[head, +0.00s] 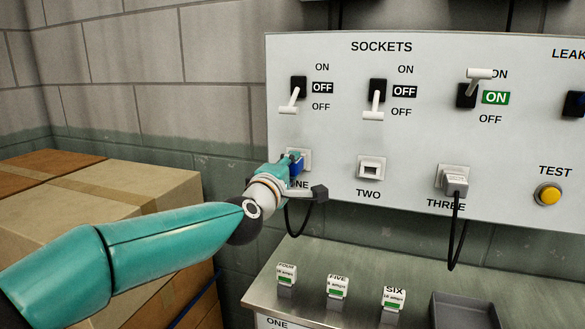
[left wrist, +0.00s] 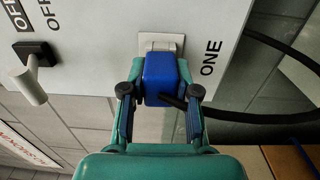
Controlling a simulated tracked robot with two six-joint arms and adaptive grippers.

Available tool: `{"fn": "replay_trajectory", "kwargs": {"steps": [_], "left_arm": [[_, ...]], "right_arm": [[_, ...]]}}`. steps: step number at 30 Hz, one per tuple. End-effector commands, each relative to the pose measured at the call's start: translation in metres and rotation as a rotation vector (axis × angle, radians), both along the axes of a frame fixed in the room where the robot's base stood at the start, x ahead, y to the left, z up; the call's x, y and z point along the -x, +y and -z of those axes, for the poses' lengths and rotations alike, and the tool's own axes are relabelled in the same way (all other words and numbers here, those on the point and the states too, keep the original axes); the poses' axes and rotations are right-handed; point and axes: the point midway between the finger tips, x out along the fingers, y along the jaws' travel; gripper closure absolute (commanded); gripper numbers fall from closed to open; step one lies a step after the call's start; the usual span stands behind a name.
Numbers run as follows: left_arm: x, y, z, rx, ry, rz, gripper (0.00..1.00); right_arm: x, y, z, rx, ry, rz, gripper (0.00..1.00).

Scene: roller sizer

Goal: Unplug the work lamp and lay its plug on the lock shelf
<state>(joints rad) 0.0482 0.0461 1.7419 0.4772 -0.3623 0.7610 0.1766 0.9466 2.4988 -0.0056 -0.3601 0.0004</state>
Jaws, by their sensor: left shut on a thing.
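A blue plug (left wrist: 163,72) is at socket ONE (left wrist: 160,42), up against its white face; whether it is fully seated I cannot tell. In the head view the blue plug (head: 297,166) is partly hidden by my left gripper (head: 290,175). In the left wrist view the fingers of this gripper (left wrist: 160,92) are shut on the plug's two sides. A black cable hangs below socket ONE. A metal shelf (head: 262,290) lies below the panel; no label shows that it is the lock shelf. My right gripper is not in view.
Switches ONE (head: 292,98) and TWO (head: 375,104) are down at OFF; switch THREE (head: 473,82) is up at ON. Socket TWO (head: 371,169) is empty. A grey plug (head: 454,181) sits in THREE. Tags FOUR, FIVE and SIX and a dark tray (head: 465,308) stand on the shelf. Boxes are left.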

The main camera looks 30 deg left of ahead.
Motion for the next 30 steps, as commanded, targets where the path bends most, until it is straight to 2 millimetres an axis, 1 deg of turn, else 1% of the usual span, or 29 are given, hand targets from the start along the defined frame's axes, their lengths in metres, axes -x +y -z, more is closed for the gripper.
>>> {"fn": "replay_trajectory", "kwargs": {"steps": [5, 30], "left_arm": [[0.004, -0.001, 0.0, 0.0, 0.0, 0.0, 1.0], [0.037, -0.009, 0.0, 0.0, -0.001, 0.0, 1.0]], "right_arm": [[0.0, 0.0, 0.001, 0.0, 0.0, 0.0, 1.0], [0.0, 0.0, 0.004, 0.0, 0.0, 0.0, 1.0]]}}
